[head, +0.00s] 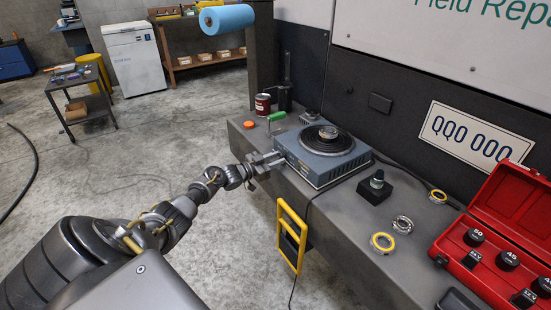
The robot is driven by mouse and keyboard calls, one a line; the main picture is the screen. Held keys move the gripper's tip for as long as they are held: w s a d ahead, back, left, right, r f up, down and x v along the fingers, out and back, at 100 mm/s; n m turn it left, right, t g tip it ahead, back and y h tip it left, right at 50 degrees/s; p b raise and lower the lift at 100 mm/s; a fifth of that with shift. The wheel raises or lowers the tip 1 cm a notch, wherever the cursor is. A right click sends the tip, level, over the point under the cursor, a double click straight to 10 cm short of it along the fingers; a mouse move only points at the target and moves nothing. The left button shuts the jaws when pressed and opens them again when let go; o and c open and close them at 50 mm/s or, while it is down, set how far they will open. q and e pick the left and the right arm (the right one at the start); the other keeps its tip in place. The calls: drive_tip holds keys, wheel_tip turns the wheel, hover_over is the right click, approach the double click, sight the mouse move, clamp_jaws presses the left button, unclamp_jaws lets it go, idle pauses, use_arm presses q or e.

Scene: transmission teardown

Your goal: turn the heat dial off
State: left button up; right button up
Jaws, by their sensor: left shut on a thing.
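The blue heater (325,157) with a round black top plate sits on the grey bench ledge. A metal ring-like part (328,133) rests on the middle of the plate. My left gripper (274,160) reaches in from the left to the heater's left front side. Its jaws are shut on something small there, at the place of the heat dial. The dial itself is hidden by the fingers, so I cannot tell its setting. My right gripper is not in view.
A dark red can (262,104), an orange cap (249,125) and a green-handled tool (278,115) lie left of the heater. A black block with a knob (375,187), bearing rings (382,243) and a red socket case (508,233) are to the right. A yellow frame (292,235) hangs at the ledge's front.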

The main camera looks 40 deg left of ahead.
use_arm(q)
drive_tip(key=shift+n, duration=0.7)
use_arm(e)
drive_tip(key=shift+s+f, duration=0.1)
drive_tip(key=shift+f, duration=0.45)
use_arm(q)
drive_tip(key=o, duration=1)
drive_tip(key=shift+c, duration=0.2)
drive_tip(key=shift+s, duration=0.15)
drive_tip(key=p+v, duration=0.2)
drive_tip(key=v, duration=0.8)
drive_tip(key=shift+s+a, duration=0.15)
drive_tip(key=shift+s, duration=0.15)
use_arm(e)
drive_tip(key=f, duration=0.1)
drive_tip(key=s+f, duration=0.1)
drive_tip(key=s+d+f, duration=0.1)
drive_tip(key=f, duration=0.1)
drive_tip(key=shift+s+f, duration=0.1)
